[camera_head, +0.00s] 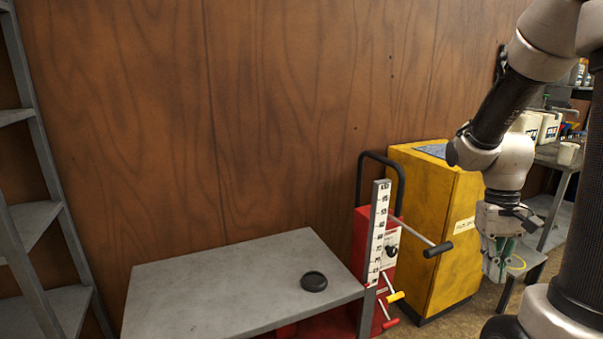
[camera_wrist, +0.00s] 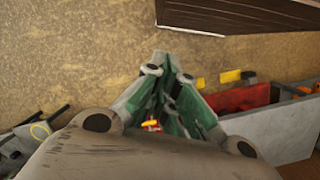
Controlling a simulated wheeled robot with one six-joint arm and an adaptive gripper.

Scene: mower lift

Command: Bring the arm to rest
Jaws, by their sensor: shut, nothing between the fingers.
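My arm is on the right of the head view, folded with its wrist hanging down. My gripper (camera_head: 497,268) points down in front of the yellow cabinet's right side, apart from the lift. In the wrist view, the green-and-grey fingers of my gripper (camera_wrist: 167,72) come together at the tips, shut and empty, above the floor. The mower lift has a grey platform (camera_head: 235,285), a scale post (camera_head: 379,230) and a red column (camera_head: 362,225). A crank handle with a black grip (camera_head: 438,249) sticks out toward my arm. A yellow-gripped lever (camera_head: 396,297) and a red-gripped lever (camera_head: 390,324) sit lower.
A black round disc (camera_head: 314,281) lies on the platform. The yellow cabinet (camera_head: 438,225) stands behind the arm. A grey shelf rack (camera_head: 40,230) is at left. Brown floor (camera_wrist: 80,50) lies below the gripper.

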